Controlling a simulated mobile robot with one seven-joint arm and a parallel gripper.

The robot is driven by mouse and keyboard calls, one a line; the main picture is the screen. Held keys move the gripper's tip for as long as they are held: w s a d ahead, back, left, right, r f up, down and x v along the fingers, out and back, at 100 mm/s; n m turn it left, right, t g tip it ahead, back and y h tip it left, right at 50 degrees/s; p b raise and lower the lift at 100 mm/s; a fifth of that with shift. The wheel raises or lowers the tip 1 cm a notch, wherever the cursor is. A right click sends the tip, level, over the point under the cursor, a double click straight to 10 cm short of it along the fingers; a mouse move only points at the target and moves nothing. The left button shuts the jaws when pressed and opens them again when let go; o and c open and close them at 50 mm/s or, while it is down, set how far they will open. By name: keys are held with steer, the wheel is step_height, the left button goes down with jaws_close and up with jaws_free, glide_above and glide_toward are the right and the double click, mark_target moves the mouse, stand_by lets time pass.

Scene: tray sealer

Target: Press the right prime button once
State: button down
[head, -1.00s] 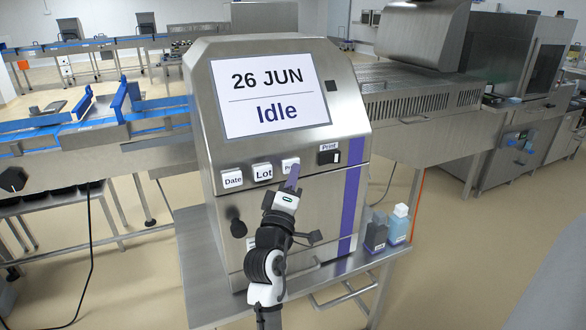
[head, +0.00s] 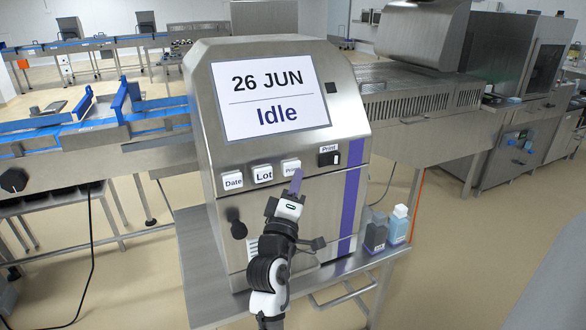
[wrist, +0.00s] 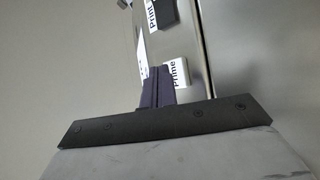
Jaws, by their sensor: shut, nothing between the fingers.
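The white Prime button (head: 291,166) is the rightmost in a row of three on the front of the steel machine. In the wrist view it (wrist: 180,72) is a white block labelled "Prime", beside the fingertips. I see only one button with this label. My gripper (head: 296,182) is shut and empty, with its purple fingers just below the Prime button in the head view. The wrist view shows the dark fingers (wrist: 157,84) together, partly overlapping the button's edge. I cannot tell whether they touch it. The machine's screen (head: 270,98) reads "26 JUN" and "Idle".
The Date button (head: 232,181) and Lot button (head: 263,174) sit to the left of Prime. A black Print switch (head: 329,158) is to the right. A dark knob (head: 238,229) is lower left. Two bottles (head: 397,226) stand on the table's right.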

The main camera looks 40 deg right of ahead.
steer(key=shift+s, duration=0.1)
steer(key=s+p, duration=0.1)
steer(key=s, duration=0.1)
steer(key=s+a+p, duration=0.1)
steer(key=s, duration=0.1)
steer(key=shift+s+a+p, duration=0.1)
steer(key=shift+s+p, duration=0.2)
steer(key=shift+s, duration=0.05)
stand_by(0.7)
